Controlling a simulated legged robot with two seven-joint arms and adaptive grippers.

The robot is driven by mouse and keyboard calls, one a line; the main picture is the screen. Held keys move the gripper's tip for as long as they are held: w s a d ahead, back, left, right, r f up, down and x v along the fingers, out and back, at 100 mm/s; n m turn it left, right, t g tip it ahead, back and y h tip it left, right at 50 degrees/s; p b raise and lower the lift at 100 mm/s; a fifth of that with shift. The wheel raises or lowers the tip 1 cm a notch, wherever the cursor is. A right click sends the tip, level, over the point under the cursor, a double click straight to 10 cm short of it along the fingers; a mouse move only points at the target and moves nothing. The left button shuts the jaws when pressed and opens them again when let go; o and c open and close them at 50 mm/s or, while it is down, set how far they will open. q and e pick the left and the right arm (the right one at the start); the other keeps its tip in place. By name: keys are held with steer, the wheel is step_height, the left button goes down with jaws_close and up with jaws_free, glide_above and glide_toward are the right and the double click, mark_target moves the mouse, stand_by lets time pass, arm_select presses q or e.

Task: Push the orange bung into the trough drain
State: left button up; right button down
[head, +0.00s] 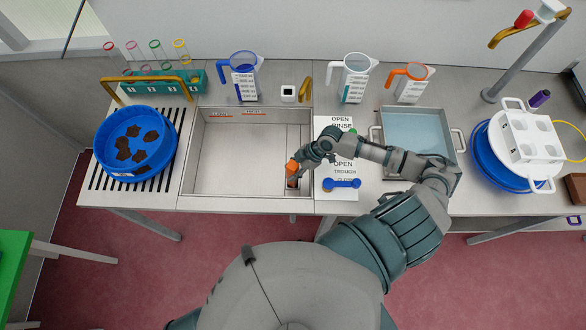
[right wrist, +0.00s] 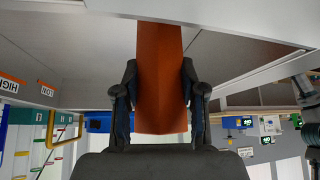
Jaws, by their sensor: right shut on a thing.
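The orange bung (head: 292,168) is in my right gripper (head: 294,172), at the right end of the trough, low inside it near the front. The bung (right wrist: 160,75) fills the space between both fingers in the right wrist view, and the gripper (right wrist: 160,95) is shut on it. The trough (head: 235,155) is a pale, empty rectangular basin sunk in the bench. A narrow strip with a line divides its right end. The drain itself cannot be made out; the gripper and bung cover that area. My left gripper is not in view.
A sheet with printed words (head: 341,125) and a blue double-ended tool (head: 342,184) lie right of the trough. A water tray (head: 418,135) stands beyond. A blue bowl (head: 165,153) stands left on the slatted rack. Jugs (head: 354,75) line the back. The trough's left part is free.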

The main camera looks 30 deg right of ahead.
steer(key=shift+f, duration=0.2)
steer(key=c, duration=0.6)
jaws_free()
steer(key=shift+r, duration=0.1)
steer(key=v, duration=1.1)
steer(key=shift+d+r, duration=0.3)
steer(key=shift+d, duration=0.05)
